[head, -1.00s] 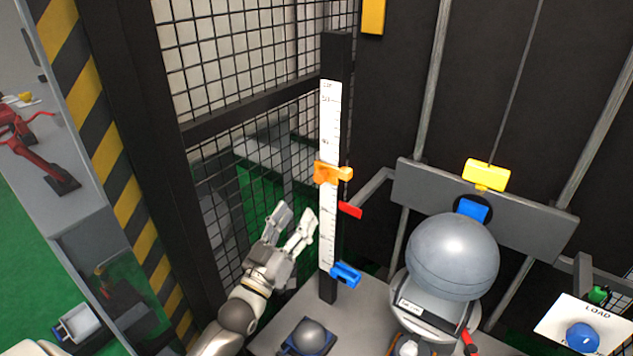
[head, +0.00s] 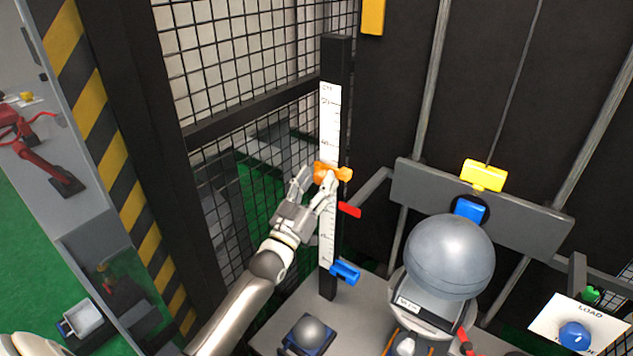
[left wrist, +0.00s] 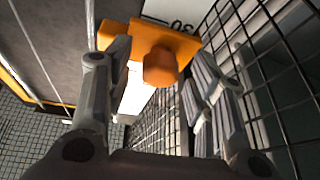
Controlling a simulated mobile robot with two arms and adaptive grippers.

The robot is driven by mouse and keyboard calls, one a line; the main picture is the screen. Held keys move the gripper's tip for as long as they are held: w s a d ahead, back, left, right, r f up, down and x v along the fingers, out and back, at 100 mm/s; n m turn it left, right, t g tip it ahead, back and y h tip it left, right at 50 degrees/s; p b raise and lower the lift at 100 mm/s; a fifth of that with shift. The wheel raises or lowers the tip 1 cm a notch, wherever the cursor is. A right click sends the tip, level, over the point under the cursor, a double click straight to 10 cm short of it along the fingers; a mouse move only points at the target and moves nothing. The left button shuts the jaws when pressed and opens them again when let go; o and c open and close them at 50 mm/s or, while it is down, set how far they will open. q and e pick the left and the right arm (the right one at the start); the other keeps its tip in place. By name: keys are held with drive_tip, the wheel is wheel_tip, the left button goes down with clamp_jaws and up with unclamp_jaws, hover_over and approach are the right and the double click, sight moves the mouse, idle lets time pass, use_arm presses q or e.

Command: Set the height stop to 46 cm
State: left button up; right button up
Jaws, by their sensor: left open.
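The orange height stop (head: 332,172) sits on the white ruler scale (head: 331,112) of a black upright post (head: 336,60). In the left wrist view the orange stop (left wrist: 150,50) shows with a knob facing me, just under a printed number that looks like 30. My left gripper (head: 314,178) is open at the stop, with one fingertip overlapping it in the head view. In the left wrist view the fingers (left wrist: 160,75) stand on either side of the knob, not closed on it. The exact scale reading is too small to tell. My right gripper does not show.
A blue clamp (head: 345,272) is lower on the post, and a red pointer (head: 350,210) juts out beside it. A large grey ball (head: 450,256) stands at right under a yellow block (head: 486,175). Wire mesh (head: 250,60) closes in the left side behind the post.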

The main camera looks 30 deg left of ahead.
use_arm(q)
clamp_jaws()
wheel_tip(320, 180, up, 16)
drive_tip(key=p, duration=1.2)
drive_tip(key=shift+r, duration=0.15)
unclamp_jaws()
drive_tip(key=v, duration=1.2)
